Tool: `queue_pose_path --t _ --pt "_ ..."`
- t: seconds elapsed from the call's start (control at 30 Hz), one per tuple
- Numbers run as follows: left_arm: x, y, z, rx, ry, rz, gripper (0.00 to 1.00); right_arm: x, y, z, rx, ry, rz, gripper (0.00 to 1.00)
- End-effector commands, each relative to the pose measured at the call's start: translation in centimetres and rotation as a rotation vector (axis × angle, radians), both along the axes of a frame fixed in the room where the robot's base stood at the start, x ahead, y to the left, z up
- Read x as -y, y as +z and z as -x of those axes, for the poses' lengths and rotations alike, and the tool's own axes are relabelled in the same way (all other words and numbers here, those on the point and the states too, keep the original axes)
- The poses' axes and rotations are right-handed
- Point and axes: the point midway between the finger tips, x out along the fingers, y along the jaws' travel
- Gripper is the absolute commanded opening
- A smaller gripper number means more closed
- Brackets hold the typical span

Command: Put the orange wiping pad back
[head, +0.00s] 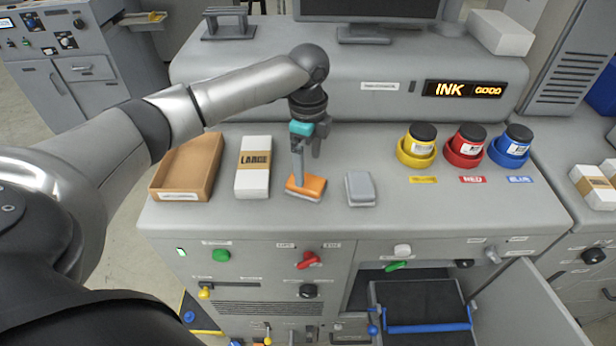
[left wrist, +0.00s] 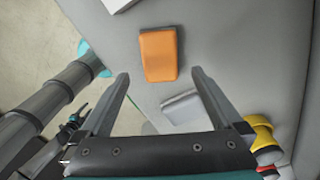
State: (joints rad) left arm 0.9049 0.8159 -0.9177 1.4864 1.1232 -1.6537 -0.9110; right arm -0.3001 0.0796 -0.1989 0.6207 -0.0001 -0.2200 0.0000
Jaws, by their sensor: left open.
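The orange wiping pad (head: 313,186) lies on the grey machine top, between the white LARGE box and a grey block (head: 360,188). My left gripper (head: 307,182) points down at the pad from above and hides part of it in the head view. In the left wrist view the fingers are spread apart with nothing between their tips (left wrist: 160,75). The orange pad (left wrist: 158,54) shows just beyond the tips, roughly centred. The grey block (left wrist: 184,107) shows near the right finger. Whether the fingertips touch the pad is unclear. My right gripper is not in view.
An open brown tray (head: 158,181) and the LARGE box (head: 253,183) stand left of the pad. Yellow (head: 416,152), red (head: 463,153) and blue (head: 508,154) ink holders with jars stand to the right. An open lower compartment (head: 420,300) is at the front right.

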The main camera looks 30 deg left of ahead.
Motion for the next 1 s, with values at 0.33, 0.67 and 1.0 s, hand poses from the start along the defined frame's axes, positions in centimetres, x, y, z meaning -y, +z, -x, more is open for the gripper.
queue_pose_path --t 0.33,0.67,1.0 --pt "0.0 5.1 0.0 0.001 0.001 -0.001 1.00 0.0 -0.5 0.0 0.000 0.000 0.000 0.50" --pt "0.0 5.5 0.0 0.000 0.001 0.000 1.00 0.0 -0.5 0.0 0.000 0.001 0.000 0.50" --pt "0.0 5.4 0.0 0.000 0.001 0.000 1.00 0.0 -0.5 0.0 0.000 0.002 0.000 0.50"
